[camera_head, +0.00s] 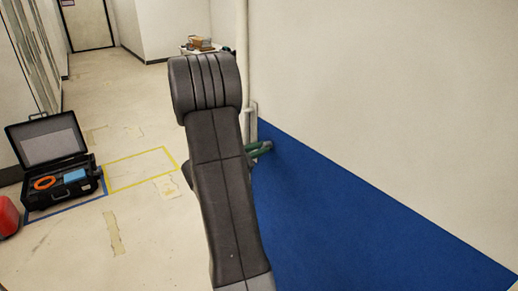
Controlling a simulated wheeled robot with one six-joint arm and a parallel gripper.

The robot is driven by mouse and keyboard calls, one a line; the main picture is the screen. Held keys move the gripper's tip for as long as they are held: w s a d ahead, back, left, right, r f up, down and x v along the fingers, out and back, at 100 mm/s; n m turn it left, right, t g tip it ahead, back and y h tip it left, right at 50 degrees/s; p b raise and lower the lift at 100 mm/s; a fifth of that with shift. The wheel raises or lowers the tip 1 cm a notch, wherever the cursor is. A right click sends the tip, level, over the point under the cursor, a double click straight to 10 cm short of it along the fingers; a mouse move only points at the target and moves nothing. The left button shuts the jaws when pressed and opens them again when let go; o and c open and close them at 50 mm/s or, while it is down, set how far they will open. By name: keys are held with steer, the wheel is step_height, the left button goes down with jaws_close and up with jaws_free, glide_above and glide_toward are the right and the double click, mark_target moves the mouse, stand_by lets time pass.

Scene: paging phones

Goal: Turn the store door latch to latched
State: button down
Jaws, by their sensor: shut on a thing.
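My dark grey arm rises through the middle of the view and covers most of what lies behind it. My gripper (259,149) shows only in part, as small green finger pieces past the arm's right edge, against the blue lower part of the right-hand wall or door surface (330,220). It is shut on a small grey piece (267,144), which looks like the store door latch. The latch is mostly hidden, so I cannot tell which way it is turned.
A white vertical pipe (243,50) stands behind the arm. An open black case (52,160) lies on the floor at left, beside a red object (8,216). A small table (200,49) with boxes stands farther back. The floor between is clear.

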steer(key=n+p, duration=0.1)
steer(key=n, duration=0.3)
steer(key=shift+n+p, duration=0.3)
steer(key=shift+n, duration=0.1)
stand_by(0.4)
steer(key=c, duration=1.4)
jaws_free()
steer(key=shift+c, duration=0.2)
steer(key=b+v, duration=0.3)
steer(key=v, duration=1)
steer(key=shift+s+a, duration=0.3)
